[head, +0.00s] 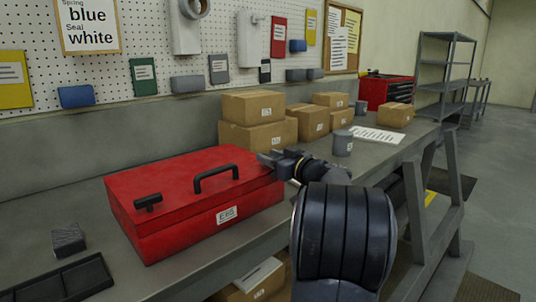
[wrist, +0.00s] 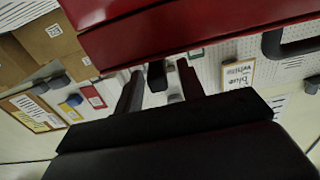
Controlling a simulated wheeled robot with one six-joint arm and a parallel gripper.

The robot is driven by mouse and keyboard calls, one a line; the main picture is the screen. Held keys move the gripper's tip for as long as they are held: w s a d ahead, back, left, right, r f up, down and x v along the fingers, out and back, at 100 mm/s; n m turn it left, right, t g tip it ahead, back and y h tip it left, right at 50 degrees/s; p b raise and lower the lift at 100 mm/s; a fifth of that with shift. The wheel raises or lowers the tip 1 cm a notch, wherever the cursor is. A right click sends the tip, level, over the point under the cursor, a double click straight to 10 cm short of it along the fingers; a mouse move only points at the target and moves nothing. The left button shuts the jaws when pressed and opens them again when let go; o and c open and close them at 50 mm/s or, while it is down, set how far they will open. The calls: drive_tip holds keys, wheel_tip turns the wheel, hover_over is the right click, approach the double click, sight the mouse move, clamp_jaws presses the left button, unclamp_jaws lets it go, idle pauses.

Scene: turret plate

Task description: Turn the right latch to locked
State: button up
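The red toolbox (head: 180,232) stands on the grey bench, its lid down and a black handle (head: 216,172) on top. The left latch (head: 147,201), a black bar knob, sits near the lid's left end. My gripper (head: 270,158) is at the lid's right end and hides the right latch in the head view. In the wrist view the toolbox (wrist: 200,28) fills the top. A dark knob, seemingly the right latch (wrist: 157,76), shows between the two fingers of my gripper (wrist: 160,90). The fingers are apart, with gaps beside the knob. Its turn position cannot be told.
Cardboard boxes (head: 262,138) stand behind the toolbox, and a grey cylinder (head: 342,143) stands to the right. A black tray (head: 62,284) and a small dark block (head: 68,240) lie at the left front. A pegboard wall runs behind the bench.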

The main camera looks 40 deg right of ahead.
drive_tip(key=shift+w+a, duration=0.1)
drive_tip(key=shift+w, duration=0.55)
clamp_jaws()
